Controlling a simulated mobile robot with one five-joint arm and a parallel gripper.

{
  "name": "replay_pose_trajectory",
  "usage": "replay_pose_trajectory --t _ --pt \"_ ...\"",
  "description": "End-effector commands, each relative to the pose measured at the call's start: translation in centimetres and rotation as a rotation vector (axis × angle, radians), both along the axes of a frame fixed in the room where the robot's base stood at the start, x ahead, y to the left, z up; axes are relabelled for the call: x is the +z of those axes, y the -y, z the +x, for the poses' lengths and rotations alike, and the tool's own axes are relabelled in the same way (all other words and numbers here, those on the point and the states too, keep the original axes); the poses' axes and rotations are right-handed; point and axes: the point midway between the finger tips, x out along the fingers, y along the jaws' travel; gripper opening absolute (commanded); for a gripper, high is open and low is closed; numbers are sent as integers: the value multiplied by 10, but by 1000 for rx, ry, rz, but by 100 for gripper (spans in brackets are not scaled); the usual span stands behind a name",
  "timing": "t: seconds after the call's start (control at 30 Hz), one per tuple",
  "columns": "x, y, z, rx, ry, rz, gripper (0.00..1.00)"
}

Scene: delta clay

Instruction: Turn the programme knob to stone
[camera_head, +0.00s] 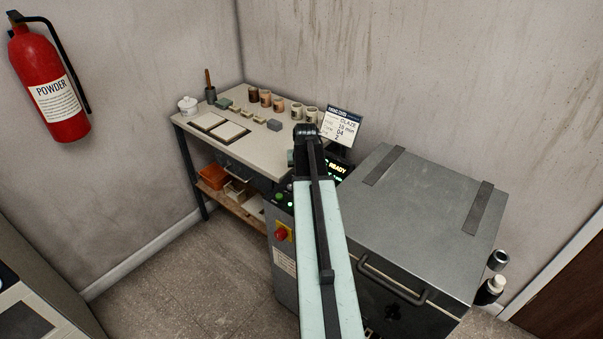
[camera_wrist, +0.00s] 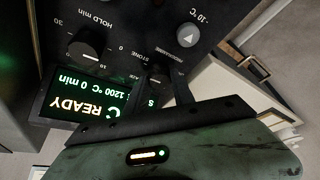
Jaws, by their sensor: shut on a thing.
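In the wrist view the control panel appears upside down. The programme knob (camera_wrist: 157,73) is a dark knob beside the printed words STONE and PROGRAMME. My gripper (camera_wrist: 167,82) is at this knob and shut on it; its body covers part of the panel below. The knob's pointer is too dark and hidden to read. The green display (camera_wrist: 85,102) reads READY, 1200 °C, 0 min, with part of its text covered. In the head view my gripper (camera_head: 308,133) is above the kiln's control box, and my arm hides the knob.
A hold-minutes knob (camera_wrist: 88,46) and a -10 °C button (camera_wrist: 188,36) sit close by.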

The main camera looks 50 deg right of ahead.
Motion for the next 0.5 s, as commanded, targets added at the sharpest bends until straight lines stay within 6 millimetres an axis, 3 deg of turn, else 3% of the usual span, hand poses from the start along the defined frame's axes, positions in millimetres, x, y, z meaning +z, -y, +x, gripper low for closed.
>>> replay_pose_trajectory --t 0.17,0.2,0.27,0.5 --pt "-1 0 -2 -1 -4 1 0" --pt "-1 0 -2 -1 -5 2 32" --pt "-1 0 -2 0 -4 1 49" --pt "0 0 0 1 -2 1 50"
